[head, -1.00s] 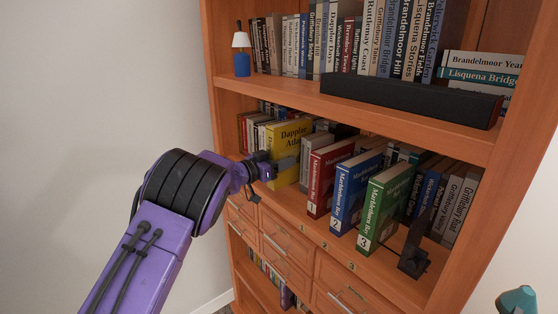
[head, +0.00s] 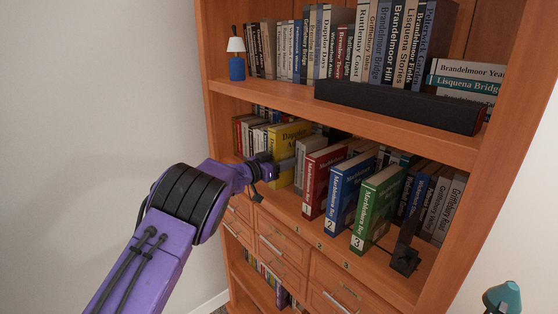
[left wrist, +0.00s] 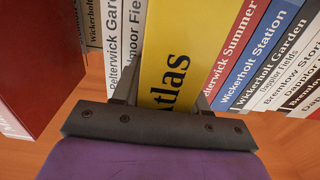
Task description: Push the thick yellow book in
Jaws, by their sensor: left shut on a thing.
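The thick yellow book (head: 289,141), with "Atlas" on its spine, stands upright in the middle shelf row, left of the numbered volumes. My left gripper (head: 272,170) is at its front, low on the spine. In the left wrist view the yellow spine (left wrist: 192,55) runs between the fingers of my left gripper (left wrist: 166,98), which is shut on the book. The fingers hide the lower edges of the spine. My right gripper is not in view.
Red (head: 316,184), blue (head: 347,197) and green (head: 374,212) volumes stand to the right, close to the shelf front. A dark bookend (head: 405,258) is beyond them. The upper shelf (head: 350,110) overhangs this row. Slimmer books flank the yellow one.

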